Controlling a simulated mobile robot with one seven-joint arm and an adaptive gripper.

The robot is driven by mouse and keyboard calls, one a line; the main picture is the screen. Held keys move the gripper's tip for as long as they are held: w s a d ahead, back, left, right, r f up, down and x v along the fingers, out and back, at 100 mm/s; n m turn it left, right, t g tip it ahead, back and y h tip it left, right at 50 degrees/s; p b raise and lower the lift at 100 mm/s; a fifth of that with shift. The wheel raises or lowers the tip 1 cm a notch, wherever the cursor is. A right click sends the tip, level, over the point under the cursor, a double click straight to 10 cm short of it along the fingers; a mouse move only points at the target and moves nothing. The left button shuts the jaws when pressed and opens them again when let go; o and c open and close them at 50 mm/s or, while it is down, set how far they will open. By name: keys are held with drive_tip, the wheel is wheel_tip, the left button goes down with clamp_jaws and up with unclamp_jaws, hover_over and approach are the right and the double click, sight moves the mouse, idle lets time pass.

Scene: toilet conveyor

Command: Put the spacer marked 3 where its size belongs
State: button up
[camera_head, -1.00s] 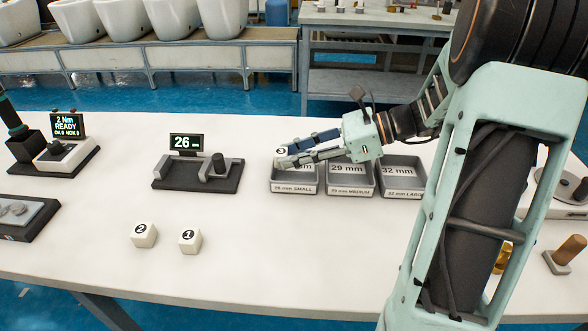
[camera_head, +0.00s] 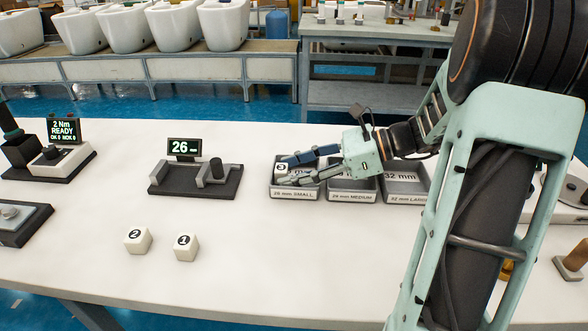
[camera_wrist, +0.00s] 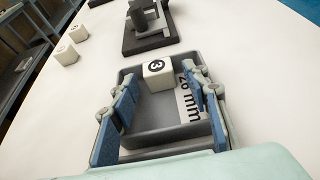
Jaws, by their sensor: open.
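The white spacer marked 3 (camera_wrist: 158,74) sits inside the grey small tray (camera_head: 296,194), at its far end in the wrist view. In the head view the spacer (camera_head: 281,169) shows at the tray's left side. My gripper (camera_head: 286,170) is over this tray with its blue-padded fingers apart; in the wrist view the fingers (camera_wrist: 163,95) stand on either side of the tray with a gap to the spacer. The medium tray (camera_head: 352,196), labelled 24 or 29 mm, is partly behind my gripper. The large 32 mm tray (camera_head: 404,199) is at the right.
The gauge (camera_head: 195,180) with display "26" (camera_head: 184,147) stands left of the trays. Spacers marked 2 (camera_head: 138,239) and 1 (camera_head: 186,247) lie on the white table in front. A torque station (camera_head: 52,158) is at far left. The table's front middle is clear.

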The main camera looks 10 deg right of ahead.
drive_tip(key=shift+r, duration=0.25)
drive_tip(key=p+v, duration=0.3)
drive_tip(key=v, duration=0.9)
